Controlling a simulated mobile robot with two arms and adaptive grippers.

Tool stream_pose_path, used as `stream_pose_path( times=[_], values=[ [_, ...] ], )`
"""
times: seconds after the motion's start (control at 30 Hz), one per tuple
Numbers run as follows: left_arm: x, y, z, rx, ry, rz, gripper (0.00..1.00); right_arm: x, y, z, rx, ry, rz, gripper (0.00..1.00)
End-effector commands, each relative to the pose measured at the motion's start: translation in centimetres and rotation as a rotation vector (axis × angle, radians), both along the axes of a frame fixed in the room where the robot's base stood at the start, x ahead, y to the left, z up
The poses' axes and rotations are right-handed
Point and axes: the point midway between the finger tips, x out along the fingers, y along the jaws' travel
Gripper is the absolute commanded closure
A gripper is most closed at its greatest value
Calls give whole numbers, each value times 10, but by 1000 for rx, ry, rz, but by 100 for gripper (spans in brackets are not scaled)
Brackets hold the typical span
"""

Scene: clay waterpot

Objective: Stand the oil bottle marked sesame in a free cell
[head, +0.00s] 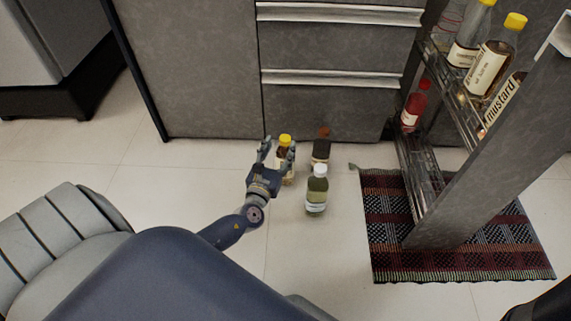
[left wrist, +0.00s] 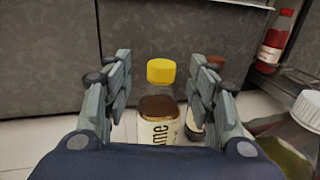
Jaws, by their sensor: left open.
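The bottle with a yellow cap (head: 285,140) stands upright on the floor in front of the grey drawers. In the left wrist view this bottle (left wrist: 158,108) shows a dark brown liquid and a cream label, partly hidden, ending in "me". My left gripper (head: 279,149) is open, with one finger on each side of the bottle; I cannot tell whether they touch it. The pull-out rack (head: 425,175) stands at the right. Its lower level looks empty near the front; its dividers are hard to make out. My right gripper is not in view.
A dark bottle with a brown cap (head: 321,150) and a green bottle with a white cap (head: 317,192) stand close to the right. The rack holds a red bottle (head: 412,108), a "mustard" bottle (head: 500,103) and others above. A striped mat (head: 390,250) lies under the rack.

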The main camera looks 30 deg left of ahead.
Motion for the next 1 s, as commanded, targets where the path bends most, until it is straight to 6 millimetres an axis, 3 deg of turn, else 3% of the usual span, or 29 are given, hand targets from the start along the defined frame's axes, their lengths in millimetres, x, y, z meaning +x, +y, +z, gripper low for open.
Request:
stream_pose_path(
  times=[0.2,0.4,0.7,0.93,1.0],
  values=[
    [21,4,-8,-3,-3,1,48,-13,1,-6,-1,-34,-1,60],
    [46,11,-7,-2,-2,1,48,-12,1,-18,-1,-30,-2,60],
    [52,12,-5,-3,0,0,48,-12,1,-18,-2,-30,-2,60],
    [51,12,-5,-2,0,0,98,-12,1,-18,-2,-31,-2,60],
    [51,12,-5,-2,0,0,100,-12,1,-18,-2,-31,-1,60]
  ],
)
